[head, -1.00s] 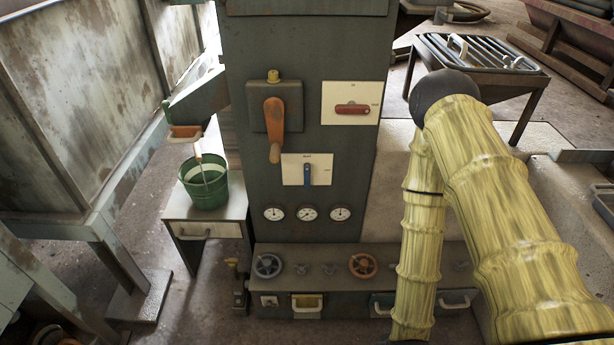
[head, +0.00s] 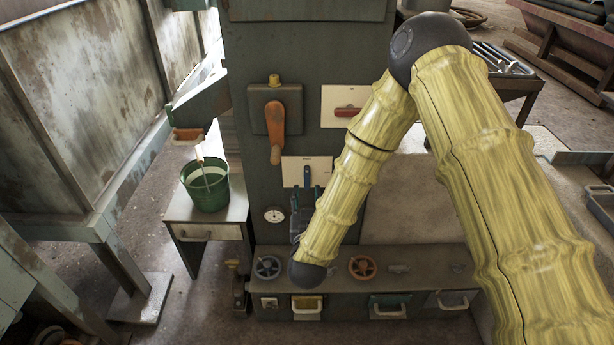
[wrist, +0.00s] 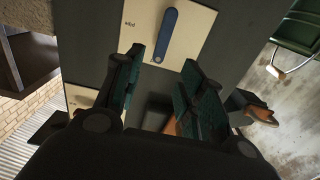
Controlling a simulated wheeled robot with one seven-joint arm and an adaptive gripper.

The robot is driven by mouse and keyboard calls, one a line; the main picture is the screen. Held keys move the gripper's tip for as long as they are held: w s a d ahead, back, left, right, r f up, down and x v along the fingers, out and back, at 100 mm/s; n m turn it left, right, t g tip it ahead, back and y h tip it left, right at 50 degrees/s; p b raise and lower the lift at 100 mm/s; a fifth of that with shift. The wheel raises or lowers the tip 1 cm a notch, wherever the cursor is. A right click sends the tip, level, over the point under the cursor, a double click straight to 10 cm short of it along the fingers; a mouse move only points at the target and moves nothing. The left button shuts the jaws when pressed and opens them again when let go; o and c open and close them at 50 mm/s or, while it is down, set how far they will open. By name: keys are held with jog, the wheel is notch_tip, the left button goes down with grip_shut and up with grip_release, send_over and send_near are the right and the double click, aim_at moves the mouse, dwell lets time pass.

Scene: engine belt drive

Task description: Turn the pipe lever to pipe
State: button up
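A blue lever (head: 307,177) hangs straight down on a white plate (head: 291,172) at the middle of the dark panel. Small labels sit at the plate's edges, too small to read surely. The blue lever also shows in the wrist view (wrist: 174,30), just beyond my fingertips. My gripper (head: 306,193) is just below the lever in the head view. In the wrist view my gripper (wrist: 162,62) has its two green-padded fingers apart with nothing between them. Whether a finger touches the lever cannot be told.
An orange crank handle (head: 275,130) stands out from the panel at upper left. A red lever (head: 347,111) on another white plate is at upper right, partly behind my arm. Handwheels (head: 362,267) and drawers line the base below. A green bucket (head: 207,186) stands on a side table.

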aim_at(307, 175)
jog(key=w, duration=0.9)
jog(key=shift+w+b, duration=0.35)
jog(key=shift+b, duration=0.05)
jog(key=shift+c, duration=0.3)
grip_shut()
